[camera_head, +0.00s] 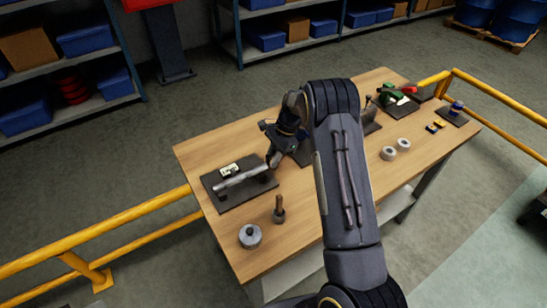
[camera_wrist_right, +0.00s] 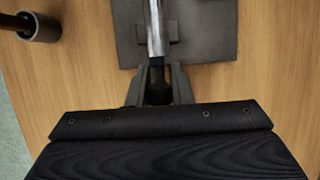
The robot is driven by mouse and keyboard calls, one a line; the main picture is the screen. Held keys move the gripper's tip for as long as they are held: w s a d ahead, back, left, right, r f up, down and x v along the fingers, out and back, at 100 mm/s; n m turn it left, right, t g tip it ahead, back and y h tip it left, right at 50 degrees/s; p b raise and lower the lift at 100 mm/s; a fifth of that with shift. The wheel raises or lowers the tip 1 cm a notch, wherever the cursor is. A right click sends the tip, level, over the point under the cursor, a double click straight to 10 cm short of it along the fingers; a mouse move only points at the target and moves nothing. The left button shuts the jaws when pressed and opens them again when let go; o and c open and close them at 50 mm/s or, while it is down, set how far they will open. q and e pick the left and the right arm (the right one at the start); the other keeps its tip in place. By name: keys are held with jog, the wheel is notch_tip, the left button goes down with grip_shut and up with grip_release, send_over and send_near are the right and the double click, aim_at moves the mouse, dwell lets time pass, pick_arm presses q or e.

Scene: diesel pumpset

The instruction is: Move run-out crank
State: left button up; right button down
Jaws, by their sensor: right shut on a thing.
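The run-out crank appears to be the grey metal shaft (camera_head: 242,178) lying across supports on a dark plate (camera_head: 233,200) at the table's left. Its near end also shows in the right wrist view (camera_wrist_right: 155,30). My right gripper (camera_head: 272,160) reaches over the table to the right end of this shaft. In the wrist view its fingers (camera_wrist_right: 157,80) are shut around the dark near end. That end is partly hidden by the jaws. I cannot tell whether the shaft is clear of its supports. My left gripper is not in view.
Yellow rails (camera_head: 110,230) run beside the table.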

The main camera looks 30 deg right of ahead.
dwell(0.4)
jog(key=c, duration=1.3)
grip_release()
jog(key=b+v, duration=0.2)
jog(key=v, duration=0.5)
jog(key=shift+r, duration=0.3)
jog(key=shift+d, duration=0.15)
